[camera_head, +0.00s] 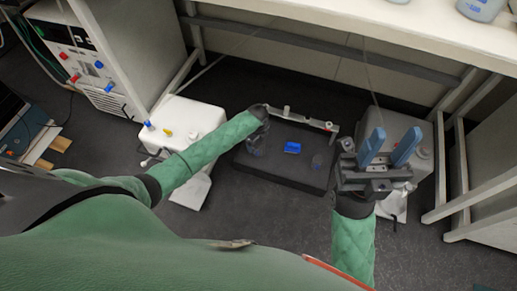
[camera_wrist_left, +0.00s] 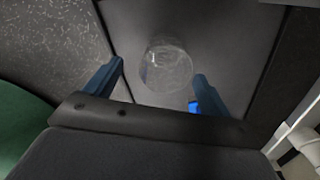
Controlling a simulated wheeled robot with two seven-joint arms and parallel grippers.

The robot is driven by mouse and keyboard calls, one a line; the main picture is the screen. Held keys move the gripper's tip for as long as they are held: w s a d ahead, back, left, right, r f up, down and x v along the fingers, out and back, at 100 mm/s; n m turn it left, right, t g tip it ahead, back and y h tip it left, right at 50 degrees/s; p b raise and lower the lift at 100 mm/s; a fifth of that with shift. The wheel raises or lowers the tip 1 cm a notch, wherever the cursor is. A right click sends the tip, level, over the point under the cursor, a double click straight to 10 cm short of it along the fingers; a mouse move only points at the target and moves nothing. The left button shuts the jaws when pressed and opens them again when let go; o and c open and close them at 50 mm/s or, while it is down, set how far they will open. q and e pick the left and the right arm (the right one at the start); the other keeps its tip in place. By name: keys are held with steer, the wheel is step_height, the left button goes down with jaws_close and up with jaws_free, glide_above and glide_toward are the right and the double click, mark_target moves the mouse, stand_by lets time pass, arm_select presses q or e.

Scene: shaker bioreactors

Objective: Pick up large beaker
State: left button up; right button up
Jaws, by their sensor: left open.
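A clear beaker (camera_wrist_left: 168,65) stands on a dark flat surface in the left wrist view, seen between my two dark blue fingers. My left gripper (camera_wrist_left: 159,70) is open, with its fingers apart. I cannot tell how far above the beaker it is. In the head view, a faint clear beaker (camera_head: 257,145) is at the left of the dark tray-like platform (camera_head: 275,178), below the end of my left arm; my left fingers are not clear there. My right gripper (camera_head: 395,133) is open and empty, its blue fingers apart, right of the platform.
A small blue object (camera_head: 292,147) lies on the platform, with another faint clear vessel (camera_head: 318,160) to its right. A white bench (camera_head: 400,28) overhangs behind. Dark floor (camera_head: 270,225) is open in front.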

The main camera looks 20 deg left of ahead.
arm_select(q)
steer(key=shift+w+d+f+b, duration=0.1)
steer(key=shift+f+b, duration=0.2)
steer(key=shift+f, duration=0.6)
steer(key=shift+w+a+f+b, duration=0.15)
steer(key=shift+f+b, duration=0.2)
steer(key=shift+f, duration=0.5)
steer(key=shift+w+d+f+b, duration=0.15)
steer(key=shift+f+b, duration=0.15)
steer(key=shift+f, duration=0.6)
steer(key=c, duration=1.1)
